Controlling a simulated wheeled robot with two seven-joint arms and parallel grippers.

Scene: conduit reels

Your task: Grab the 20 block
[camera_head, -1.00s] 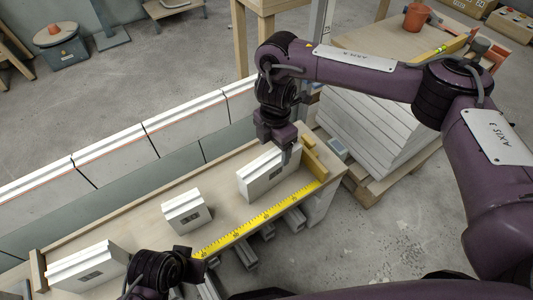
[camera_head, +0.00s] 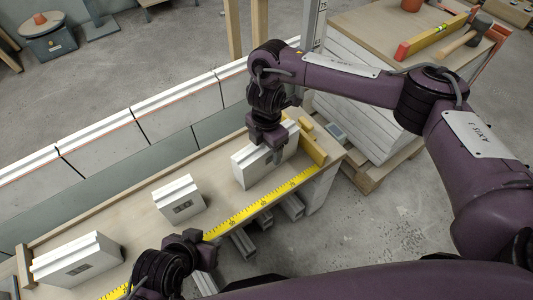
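Three white blocks with small dark labels lie on the wooden bench (camera_head: 125,215). The labels are too small to read, so I cannot tell which is the 20 block. The left block (camera_head: 77,260) is long, the middle block (camera_head: 179,200) is the shortest, and the right block (camera_head: 250,172) is at the right end. My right gripper (camera_head: 275,153) is at the right block, with a finger in front of its face; the far finger is hidden, so its opening is unclear. My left gripper (camera_head: 203,250) is near the bench's front edge, apart from the blocks; its opening is unclear.
A yellow tape measure (camera_head: 250,209) runs along the bench's front edge. A wooden stop (camera_head: 313,150) is at the bench's right end. Behind the bench runs a low panel wall (camera_head: 110,147). Stacked white boards (camera_head: 358,118) stand on a pallet to the right.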

